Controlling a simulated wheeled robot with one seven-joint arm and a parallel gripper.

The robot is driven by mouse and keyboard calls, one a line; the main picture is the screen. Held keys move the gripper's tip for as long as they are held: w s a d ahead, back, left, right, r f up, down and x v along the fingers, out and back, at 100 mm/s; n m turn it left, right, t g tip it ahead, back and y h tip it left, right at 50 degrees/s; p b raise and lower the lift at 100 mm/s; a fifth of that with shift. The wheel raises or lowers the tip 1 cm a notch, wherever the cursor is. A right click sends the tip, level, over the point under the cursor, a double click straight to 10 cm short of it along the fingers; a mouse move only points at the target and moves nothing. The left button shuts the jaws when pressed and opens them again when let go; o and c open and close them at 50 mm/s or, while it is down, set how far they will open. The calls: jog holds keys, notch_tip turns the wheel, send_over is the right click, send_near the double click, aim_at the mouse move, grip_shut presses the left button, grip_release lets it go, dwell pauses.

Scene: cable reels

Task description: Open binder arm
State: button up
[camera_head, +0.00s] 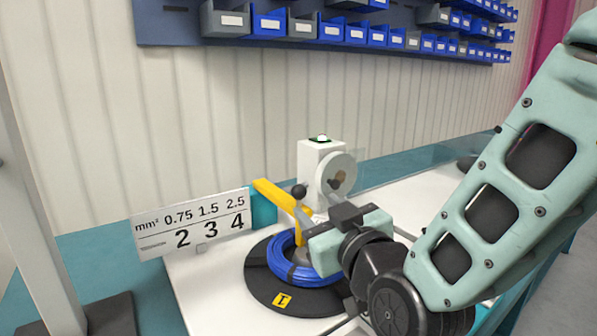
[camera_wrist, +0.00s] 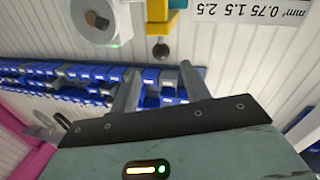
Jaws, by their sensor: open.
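The yellow binder arm (camera_head: 278,200) slants over the back of a blue cable coil (camera_head: 283,268), with a black ball knob (camera_head: 299,191) near its upper part. In the wrist view, which looks upside down, the yellow arm (camera_wrist: 158,12) hangs at the top with the black knob (camera_wrist: 160,50) below it. My gripper (camera_wrist: 158,78) is open, its two grey fingers apart and nothing between them. The knob shows beyond the gap between the fingers. In the head view my gripper (camera_head: 338,222) is right of the yellow arm, in front of the coil's right side; its fingertips are not clear there.
The coil lies on a black disk (camera_head: 262,290) on a white table. Behind it stands a white box-shaped unit (camera_head: 310,163) with a pale roll (camera_head: 338,172). A number sign (camera_head: 192,222) stands to the left. Blue and grey bins (camera_head: 330,31) line the wall.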

aim_at(302, 193)
jog(key=p, duration=0.3)
jog(key=shift+a+r, duration=0.1)
jog(key=shift+r, duration=0.1)
jog(key=x, duration=0.9)
jog(key=shift+f, duration=0.25)
jog(key=shift+r, duration=0.1)
grip_shut()
